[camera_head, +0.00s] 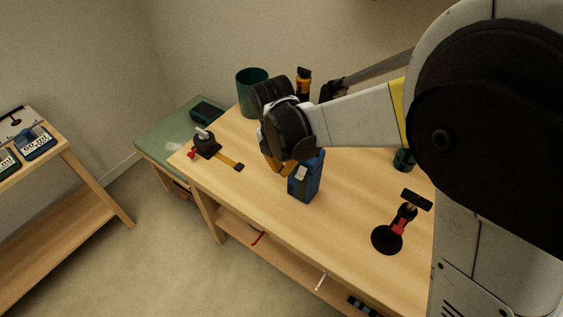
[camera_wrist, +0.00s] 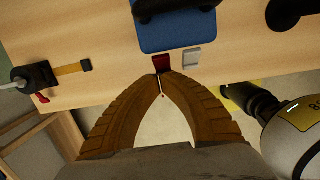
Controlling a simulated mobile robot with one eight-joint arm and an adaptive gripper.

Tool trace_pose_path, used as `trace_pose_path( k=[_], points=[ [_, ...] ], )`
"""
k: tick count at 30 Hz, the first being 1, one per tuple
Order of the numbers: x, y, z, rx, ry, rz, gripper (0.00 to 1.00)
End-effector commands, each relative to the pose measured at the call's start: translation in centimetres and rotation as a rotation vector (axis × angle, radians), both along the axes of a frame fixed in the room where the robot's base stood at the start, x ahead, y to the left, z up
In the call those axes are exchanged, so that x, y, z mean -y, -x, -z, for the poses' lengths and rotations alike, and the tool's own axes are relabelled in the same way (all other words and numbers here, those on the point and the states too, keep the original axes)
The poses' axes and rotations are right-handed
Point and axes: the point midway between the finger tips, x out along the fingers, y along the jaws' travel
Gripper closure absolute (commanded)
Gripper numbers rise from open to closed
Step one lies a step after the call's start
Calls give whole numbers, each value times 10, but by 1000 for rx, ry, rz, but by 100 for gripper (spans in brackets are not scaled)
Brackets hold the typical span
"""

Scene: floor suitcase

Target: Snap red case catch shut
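A blue case (camera_head: 308,183) stands on the wooden table (camera_head: 345,215). It also shows at the top of the wrist view (camera_wrist: 180,32), with a black handle. The red catch (camera_wrist: 161,63) sticks out from the case's near edge in the wrist view, and a grey catch (camera_wrist: 192,58) sits to its right. In the head view the grey catch shows on the case, but the red one is hidden behind my gripper (camera_head: 277,168). My gripper's brown fingers (camera_wrist: 161,77) are together at the tips, right at the red catch. I cannot tell whether they touch it.
A clamp-like tool with a yellow strap (camera_head: 207,146) lies to the left. A teal bin (camera_head: 252,92) stands at the back. A black-and-red tool on a round base (camera_head: 389,238) stands to the right. A green-topped bench (camera_head: 172,138) adjoins the table.

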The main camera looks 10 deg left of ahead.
Motion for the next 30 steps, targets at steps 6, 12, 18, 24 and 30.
trace_pose_path(
  k=[6,12,18,24,30],
  points=[
    [0,0,0,1,0,0,100],
    [0,1,1,29,13,0,100],
    [0,0,2,59,25,0,100],
    [0,0,4,88,37,0,100],
    [0,0,5,123,51,-1,100]
  ],
)
